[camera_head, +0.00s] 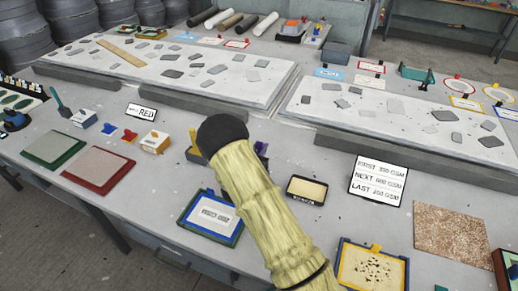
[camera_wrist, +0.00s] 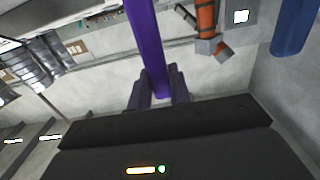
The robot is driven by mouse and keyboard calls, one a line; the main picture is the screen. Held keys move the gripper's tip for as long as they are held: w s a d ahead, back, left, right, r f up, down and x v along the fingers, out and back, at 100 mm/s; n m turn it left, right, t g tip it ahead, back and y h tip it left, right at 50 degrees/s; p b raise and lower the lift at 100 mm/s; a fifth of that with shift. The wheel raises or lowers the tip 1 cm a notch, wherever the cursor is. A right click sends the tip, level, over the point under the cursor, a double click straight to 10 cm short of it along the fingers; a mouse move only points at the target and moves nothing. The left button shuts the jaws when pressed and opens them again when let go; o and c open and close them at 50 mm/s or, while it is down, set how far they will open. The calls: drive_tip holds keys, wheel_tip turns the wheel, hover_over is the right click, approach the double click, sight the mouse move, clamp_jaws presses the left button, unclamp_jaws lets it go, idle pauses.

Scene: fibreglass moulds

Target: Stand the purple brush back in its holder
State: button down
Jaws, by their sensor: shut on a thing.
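The purple brush (camera_wrist: 150,45) shows in the wrist view as a long purple shaft running up out of the frame. My gripper (camera_wrist: 160,88) is shut on its lower end, one finger on each side. In the head view my arm covers the middle of the bench, and my gripper is hidden behind its dark end. A small dark purple patch (camera_head: 262,148) shows just right of the arm; I cannot tell whether it is brush or finger. I cannot make out the brush holder.
A green mat (camera_head: 54,148) and a red mat (camera_head: 98,172) lie at left, with a RED sign (camera_head: 141,112) behind. A blue-framed panel (camera_head: 210,215), a small yellow tray (camera_head: 306,190) and a written sign (camera_head: 378,181) are near the arm. White slabs (camera_head: 170,70) fill the back.

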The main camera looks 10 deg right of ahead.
drive_tip(key=shift+d+f+b, duration=0.1)
drive_tip(key=shift+f+b, duration=0.25)
idle(0.6)
drive_tip(key=c, duration=1.2)
unclamp_jaws()
drive_tip(key=shift+s, duration=0.1)
drive_tip(key=b+v, duration=0.4)
drive_tip(key=v, duration=1.3)
drive_tip(key=shift+b, duration=0.3)
